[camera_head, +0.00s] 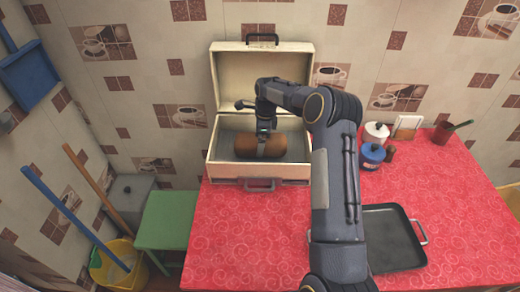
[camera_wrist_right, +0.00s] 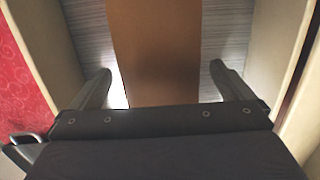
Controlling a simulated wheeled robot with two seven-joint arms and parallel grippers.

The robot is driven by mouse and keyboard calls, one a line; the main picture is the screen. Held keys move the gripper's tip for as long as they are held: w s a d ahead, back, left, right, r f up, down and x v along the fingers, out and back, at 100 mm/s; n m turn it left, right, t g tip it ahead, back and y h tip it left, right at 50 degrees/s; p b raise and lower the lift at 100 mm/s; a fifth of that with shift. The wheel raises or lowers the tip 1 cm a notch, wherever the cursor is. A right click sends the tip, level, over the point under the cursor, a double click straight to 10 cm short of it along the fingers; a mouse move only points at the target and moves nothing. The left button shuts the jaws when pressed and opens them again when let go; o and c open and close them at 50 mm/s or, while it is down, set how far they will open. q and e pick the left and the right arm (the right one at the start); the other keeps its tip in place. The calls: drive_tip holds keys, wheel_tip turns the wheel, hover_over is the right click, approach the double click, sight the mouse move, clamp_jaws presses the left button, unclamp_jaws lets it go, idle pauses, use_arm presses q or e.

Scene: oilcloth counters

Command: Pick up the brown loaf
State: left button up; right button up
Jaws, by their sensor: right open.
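The brown loaf (camera_head: 247,147) lies on its side inside an open cream case (camera_head: 226,170) on the red counter. In the right wrist view the loaf (camera_wrist_right: 156,50) fills the middle, between the two fingers. My right gripper (camera_head: 262,145) is down in the case over the loaf. In the right wrist view its fingers (camera_wrist_right: 156,85) are open, one on each side of the loaf, with a gap showing on both sides. The gripper hides part of the loaf's middle in the head view. My left gripper is not in view.
The case's raised lid (camera_head: 235,75) stands behind the loaf, and its walls are close around the gripper. A dark tray (camera_head: 393,240), a blue jar (camera_head: 373,157) and a white jar (camera_head: 376,134) are to the right. A green stool (camera_head: 165,222) is at the left.

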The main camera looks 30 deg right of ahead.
drive_tip(key=shift+a+f, duration=0.1)
drive_tip(key=shift+f, duration=0.7)
drive_tip(key=shift+r, duration=0.1)
drive_tip(key=c, duration=1.3)
